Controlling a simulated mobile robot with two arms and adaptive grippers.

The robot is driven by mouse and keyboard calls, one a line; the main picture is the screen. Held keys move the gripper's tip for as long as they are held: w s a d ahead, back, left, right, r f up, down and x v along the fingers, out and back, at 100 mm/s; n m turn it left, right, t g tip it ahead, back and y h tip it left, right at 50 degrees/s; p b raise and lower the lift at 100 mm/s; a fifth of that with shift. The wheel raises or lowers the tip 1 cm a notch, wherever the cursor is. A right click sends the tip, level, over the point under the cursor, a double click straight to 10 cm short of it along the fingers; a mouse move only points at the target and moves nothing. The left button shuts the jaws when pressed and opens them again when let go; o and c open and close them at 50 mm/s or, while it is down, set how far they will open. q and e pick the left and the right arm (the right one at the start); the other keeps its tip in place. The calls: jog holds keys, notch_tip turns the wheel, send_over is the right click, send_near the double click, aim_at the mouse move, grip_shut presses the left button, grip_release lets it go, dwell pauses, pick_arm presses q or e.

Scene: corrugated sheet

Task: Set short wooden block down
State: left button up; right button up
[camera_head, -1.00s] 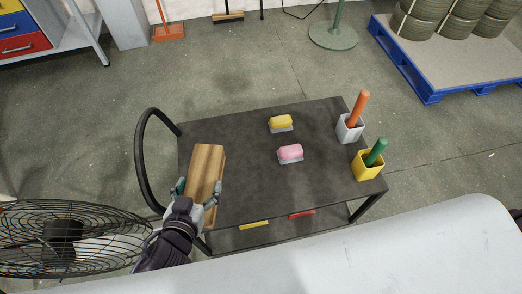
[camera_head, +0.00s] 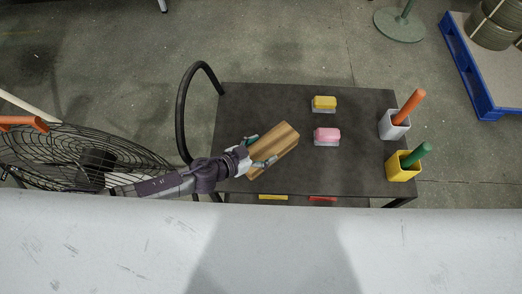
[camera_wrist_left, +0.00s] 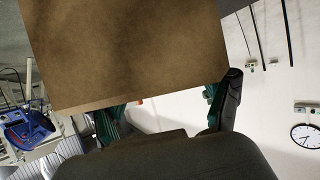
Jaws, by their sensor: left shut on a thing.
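The short wooden block (camera_head: 274,150) is brown with darker stripes and is in my left gripper (camera_head: 259,151). In the head view it appears over the left-middle part of the dark cart top (camera_head: 235,110); I cannot tell whether it touches the surface. The gripper is shut on the block's near-left end. In the left wrist view the block (camera_wrist_left: 125,45) fills the upper part, with the green-padded fingers (camera_wrist_left: 165,115) at its lower edge. My right gripper is not in view.
A black wire fan (camera_head: 95,160) stands left of the cart's handle (camera_head: 182,110).

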pick_arm(q)
jog(key=shift+w+a+f, duration=0.25)
jog(key=shift+w+f, duration=0.3)
jog(key=shift+w, duration=0.35)
jog(key=shift+w+f+b, duration=0.1)
jog(key=shift+f+b, duration=0.1)
jog(key=shift+b, duration=0.2)
jog(key=shift+f+b, duration=1.2)
jog(key=shift+f, duration=0.6)
jog(key=shift+f, duration=0.1)
jog(key=o, duration=1.7)
jog(key=shift+a+f, duration=0.1)
